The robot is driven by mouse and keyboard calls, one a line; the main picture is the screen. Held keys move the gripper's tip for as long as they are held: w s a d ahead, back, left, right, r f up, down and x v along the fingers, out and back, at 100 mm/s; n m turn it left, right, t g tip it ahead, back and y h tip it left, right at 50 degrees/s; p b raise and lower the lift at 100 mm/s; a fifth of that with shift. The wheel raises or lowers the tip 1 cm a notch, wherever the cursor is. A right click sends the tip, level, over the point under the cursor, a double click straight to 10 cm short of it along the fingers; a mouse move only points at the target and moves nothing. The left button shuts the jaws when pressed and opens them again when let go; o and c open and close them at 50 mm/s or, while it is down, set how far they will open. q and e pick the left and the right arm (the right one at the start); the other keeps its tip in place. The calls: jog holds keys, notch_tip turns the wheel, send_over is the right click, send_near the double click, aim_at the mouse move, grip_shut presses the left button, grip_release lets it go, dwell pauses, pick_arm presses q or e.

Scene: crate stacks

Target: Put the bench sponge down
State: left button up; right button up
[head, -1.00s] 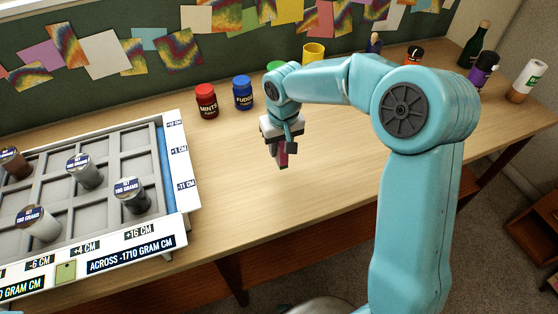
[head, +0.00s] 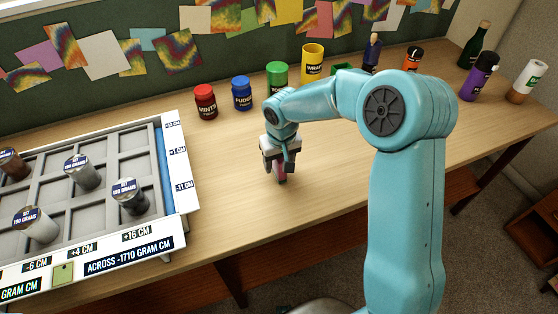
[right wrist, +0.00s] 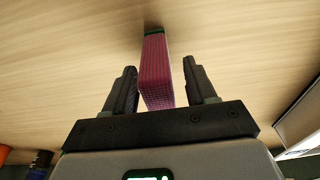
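The bench sponge (right wrist: 157,78) is a pink-red block with a dark green end, seen between my right gripper's fingers in the right wrist view. In the head view a small pink part of it (head: 281,170) shows below the gripper. My right gripper (right wrist: 161,85) is open around the sponge, with a clear gap on the right side and a thin one on the left. The sponge's far end appears to meet the wooden bench top. In the head view the right gripper (head: 280,175) is low over the bench's middle. My left gripper is not in view.
A white tray (head: 185,187) with grey compartments and several weight cylinders stands at left. Red (head: 205,102), blue (head: 242,93), green (head: 277,75) and yellow (head: 313,60) jars line the back. Bottles stand at far right. The bench (head: 235,180) is clear around the gripper.

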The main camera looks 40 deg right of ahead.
jog(key=shift+r, duration=0.5)
jog(key=r, duration=0.3)
jog(key=s+r, duration=0.1)
jog(key=r, duration=0.7)
jog(key=shift+s+a+r+p, duration=0.2)
jog(key=shift+s+p, duration=0.1)
jog(key=shift+p, duration=0.05)
jog(key=shift+w, duration=0.1)
jog(key=shift+f, duration=0.1)
